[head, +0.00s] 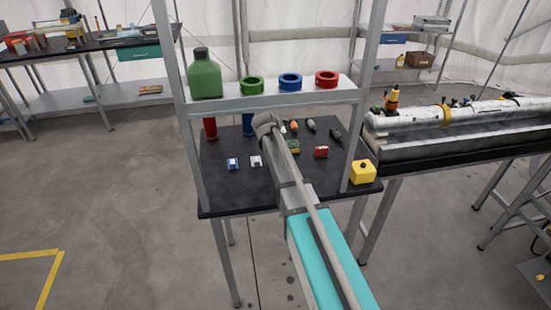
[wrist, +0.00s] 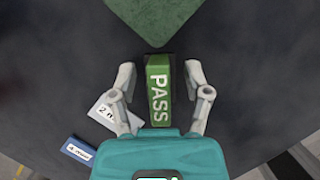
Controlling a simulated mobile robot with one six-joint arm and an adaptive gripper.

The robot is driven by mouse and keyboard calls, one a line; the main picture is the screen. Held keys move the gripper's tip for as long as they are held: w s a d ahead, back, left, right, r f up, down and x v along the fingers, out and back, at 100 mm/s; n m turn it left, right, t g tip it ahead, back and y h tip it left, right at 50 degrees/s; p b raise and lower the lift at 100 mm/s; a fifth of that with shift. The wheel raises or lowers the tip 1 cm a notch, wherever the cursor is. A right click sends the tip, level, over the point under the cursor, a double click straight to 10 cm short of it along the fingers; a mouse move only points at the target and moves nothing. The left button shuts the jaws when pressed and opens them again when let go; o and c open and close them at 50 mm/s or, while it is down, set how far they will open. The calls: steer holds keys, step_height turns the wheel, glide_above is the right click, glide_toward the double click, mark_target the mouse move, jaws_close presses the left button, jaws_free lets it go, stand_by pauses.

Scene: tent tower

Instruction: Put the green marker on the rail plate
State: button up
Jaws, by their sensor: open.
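The green marker (wrist: 159,93) is an upright-looking green block with white "PASS" lettering in the wrist view. My gripper (wrist: 160,74) is open, with one finger on each side of the marker and a visible gap to both. The marker stands on or just above the dark tabletop; I cannot tell the exact height. I cannot pick out the rail plate for certain in either view.
A green textured piece (wrist: 160,15) lies just beyond the marker. A white block (wrist: 108,114) and a blue block (wrist: 80,150) lie to the left. A shelf (head: 310,98) with a green bottle spans above.

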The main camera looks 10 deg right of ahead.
stand_by(0.4)
jaws_close()
